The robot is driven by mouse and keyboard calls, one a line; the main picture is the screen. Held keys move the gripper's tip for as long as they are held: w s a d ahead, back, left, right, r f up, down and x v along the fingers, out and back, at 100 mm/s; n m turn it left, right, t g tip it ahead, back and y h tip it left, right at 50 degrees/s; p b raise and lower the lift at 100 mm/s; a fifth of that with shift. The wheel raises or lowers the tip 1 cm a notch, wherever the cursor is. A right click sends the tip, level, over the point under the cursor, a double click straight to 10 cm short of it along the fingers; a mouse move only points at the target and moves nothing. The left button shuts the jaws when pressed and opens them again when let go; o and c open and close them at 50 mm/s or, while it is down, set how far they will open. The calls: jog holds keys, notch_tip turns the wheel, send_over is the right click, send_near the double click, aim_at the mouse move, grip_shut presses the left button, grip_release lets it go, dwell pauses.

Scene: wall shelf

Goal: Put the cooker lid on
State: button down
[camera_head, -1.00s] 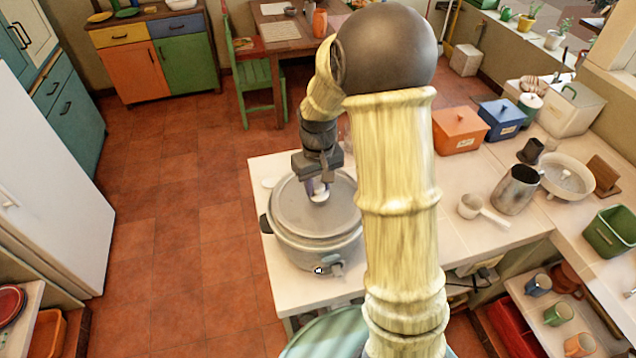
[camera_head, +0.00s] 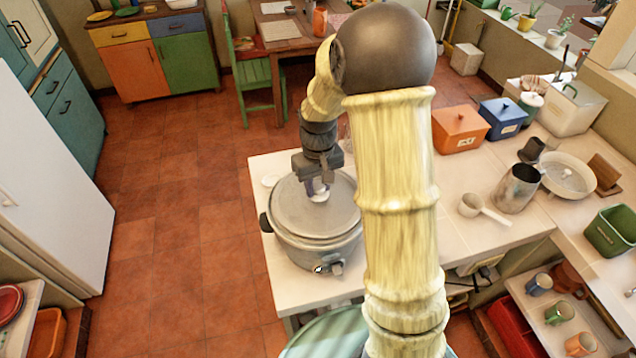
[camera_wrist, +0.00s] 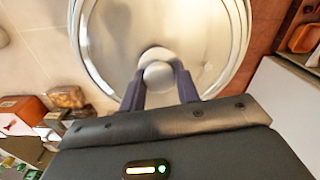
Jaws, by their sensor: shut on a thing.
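The grey round cooker (camera_head: 312,250) stands at the left end of the white counter in the head view, with a control on its front. Its metal lid (camera_head: 300,215) lies over the cooker's top and looks about level; whether it is fully seated all round I cannot tell. My gripper (camera_head: 319,192) is above the lid, shut on its pale knob. In the wrist view the two dark fingers of my gripper (camera_wrist: 160,85) are on either side of the round knob (camera_wrist: 158,73), and the shiny lid (camera_wrist: 115,35) fills the top middle.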

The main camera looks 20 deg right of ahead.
jog(key=c, duration=0.9)
grip_release()
jog(key=shift+c, duration=0.2)
notch_tip(320, 180, up, 17)
jog(key=b, duration=0.3)
jog(key=shift+r, duration=0.2)
jog(key=shift+f, duration=0.1)
jog(key=s+f+m+t, duration=0.2)
jog(key=s+f, duration=1.2)
jog(key=f, duration=0.1)
jog(key=shift+s+f+t, duration=0.25)
jog(key=shift+f+t, duration=0.05)
jog(key=shift+f, duration=0.05)
